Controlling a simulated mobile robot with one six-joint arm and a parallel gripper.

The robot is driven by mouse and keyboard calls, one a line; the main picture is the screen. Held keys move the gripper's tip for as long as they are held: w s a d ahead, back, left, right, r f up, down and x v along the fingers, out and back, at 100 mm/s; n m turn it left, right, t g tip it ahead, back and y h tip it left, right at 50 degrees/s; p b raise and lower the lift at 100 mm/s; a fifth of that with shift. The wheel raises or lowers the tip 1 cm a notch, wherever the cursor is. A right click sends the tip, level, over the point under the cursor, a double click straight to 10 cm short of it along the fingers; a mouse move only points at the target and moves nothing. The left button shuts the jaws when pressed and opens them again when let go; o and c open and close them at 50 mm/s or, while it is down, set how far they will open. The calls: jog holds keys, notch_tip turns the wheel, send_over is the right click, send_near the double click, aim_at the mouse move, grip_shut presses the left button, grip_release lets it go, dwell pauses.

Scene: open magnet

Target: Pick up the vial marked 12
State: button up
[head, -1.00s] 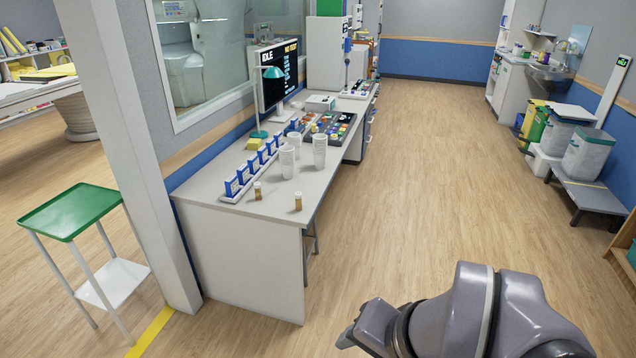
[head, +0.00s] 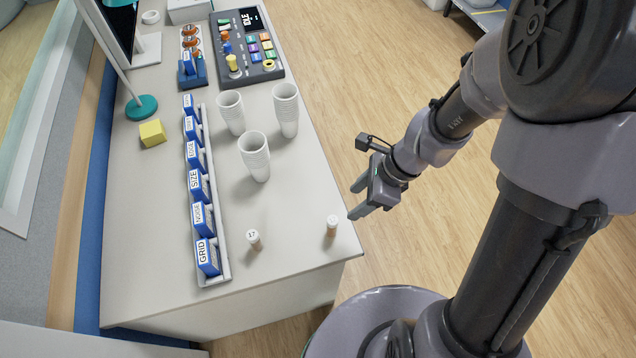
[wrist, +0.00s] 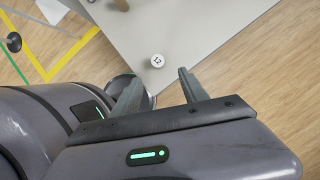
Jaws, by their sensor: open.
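Two small vials with white caps stand upright on the grey-white table. The left vial (head: 254,240) has a cap mark that looks like 17. The right vial (head: 332,226) stands near the table's right edge; its mark is unreadable in the head view. In the wrist view a vial cap (wrist: 157,61) lies just beyond my fingertips, with a small dark mark too blurred to read surely. Part of another vial (wrist: 122,4) shows at the top edge there. My gripper (head: 356,200) is open and empty, beside the table's right edge, apart from the right vial; its fingers (wrist: 160,76) are spread.
The table (head: 290,265) also holds stacked cups (head: 254,157), a long rack of blue labelled holders (head: 207,258), a yellow block (head: 152,133), a lamp base (head: 141,107) and a button panel (head: 246,48). Space around the vials is clear.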

aim_at(332, 226)
jog(key=b+x, duration=0.3)
jog(key=x, duration=0.2)
jog(key=b+x, duration=0.3)
jog(key=x, duration=0.2)
jog(key=d+b+x, duration=0.1)
jog(key=b+x, duration=0.3)
jog(key=x, duration=0.2)
jog(key=shift+s+f, duration=0.25)
jog(key=shift+s, duration=0.05)
jog(key=shift+a, duration=0.1)
jog(key=shift+r, duration=0.15)
jog(key=shift+c, duration=0.5)
grip_shut()
